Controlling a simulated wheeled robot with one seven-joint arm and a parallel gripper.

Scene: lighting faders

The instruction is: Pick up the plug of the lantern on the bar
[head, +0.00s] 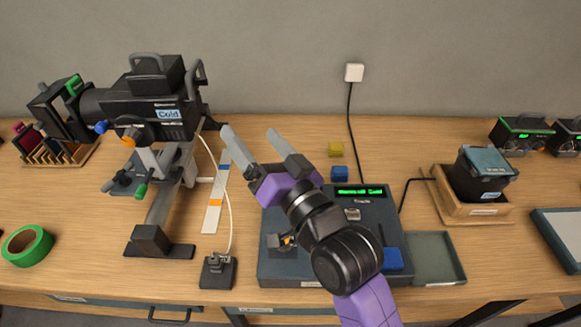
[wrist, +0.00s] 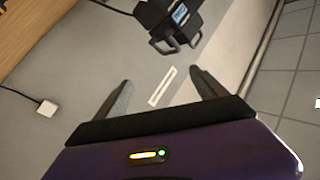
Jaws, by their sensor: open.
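The black lantern (head: 150,103), labelled "Cold", hangs on a bar stand at the left of the table in the head view. It also shows upside down at the top of the wrist view (wrist: 168,18). A white cable (head: 226,195) runs from the lantern down to a small dark block (head: 217,275) at the table's front. A dark plug-like piece (head: 215,258) sits on that block at the cable's end. My gripper (head: 250,131) is open and empty, raised to the right of the lantern, well away from the plug. Its fingers also show in the wrist view (wrist: 160,78).
A dark console (head: 275,215) with a green display lies under my arm. Beside it are a grey tray (head: 437,258) and a wooden box (head: 478,208) holding a dark device. A green tape roll (head: 27,243) lies far left. A white wall socket (head: 354,72) is behind.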

